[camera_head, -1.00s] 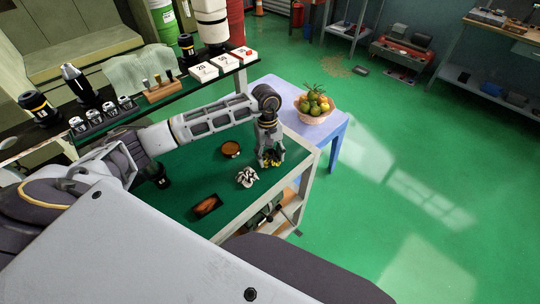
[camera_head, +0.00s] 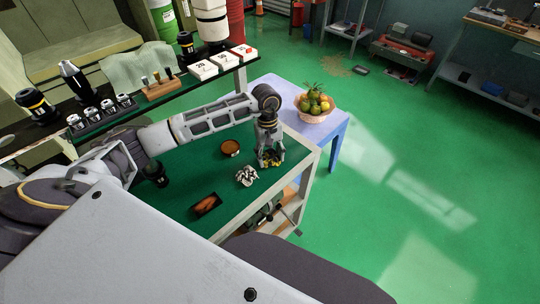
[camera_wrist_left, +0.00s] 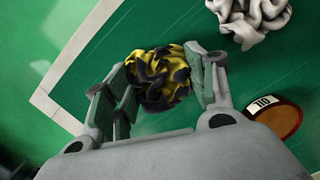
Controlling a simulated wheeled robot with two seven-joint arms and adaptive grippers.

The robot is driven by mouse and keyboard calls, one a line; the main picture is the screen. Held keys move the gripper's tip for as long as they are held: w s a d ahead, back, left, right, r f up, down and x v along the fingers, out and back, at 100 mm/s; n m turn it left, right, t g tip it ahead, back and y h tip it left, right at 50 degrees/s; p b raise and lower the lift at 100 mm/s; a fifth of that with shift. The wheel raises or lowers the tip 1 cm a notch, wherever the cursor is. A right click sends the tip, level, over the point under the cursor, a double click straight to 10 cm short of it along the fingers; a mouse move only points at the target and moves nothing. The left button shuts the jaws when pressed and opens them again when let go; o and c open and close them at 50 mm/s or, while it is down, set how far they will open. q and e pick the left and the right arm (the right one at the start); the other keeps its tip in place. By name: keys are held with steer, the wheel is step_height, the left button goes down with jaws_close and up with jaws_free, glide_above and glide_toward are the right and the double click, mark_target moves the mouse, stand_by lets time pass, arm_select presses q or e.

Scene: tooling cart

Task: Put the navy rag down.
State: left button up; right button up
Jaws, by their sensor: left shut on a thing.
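My left gripper (camera_head: 269,155) is over the far right corner of the green-topped cart (camera_head: 185,208). It is shut on a crumpled rag (camera_head: 271,161) patterned in yellow and a dark colour; no plainly navy rag shows. In the left wrist view the rag (camera_wrist_left: 158,76) bunches between the two fingers (camera_wrist_left: 163,88) and hangs low over the green top. I cannot tell whether it touches the surface. My right gripper is not in view.
A crumpled white-grey rag (camera_head: 246,176), a round brown tin (camera_head: 230,148) and a dark tray (camera_head: 207,205) lie on the cart top. The tin's label reads OIL in the left wrist view (camera_wrist_left: 275,118). A lilac table (camera_head: 327,129) with a fruit bowl (camera_head: 315,113) stands behind.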

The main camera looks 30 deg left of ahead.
arm_select(q)
steer(key=o, duration=1)
steer(key=shift+r, duration=0.1)
step_height(320, 180, up, 12)
steer(key=w+a, duration=0.1)
steer(key=shift+w+a, duration=0.15)
steer(key=shift+a, duration=0.05)
steer(key=shift+f, duration=0.2)
stand_by(0.5)
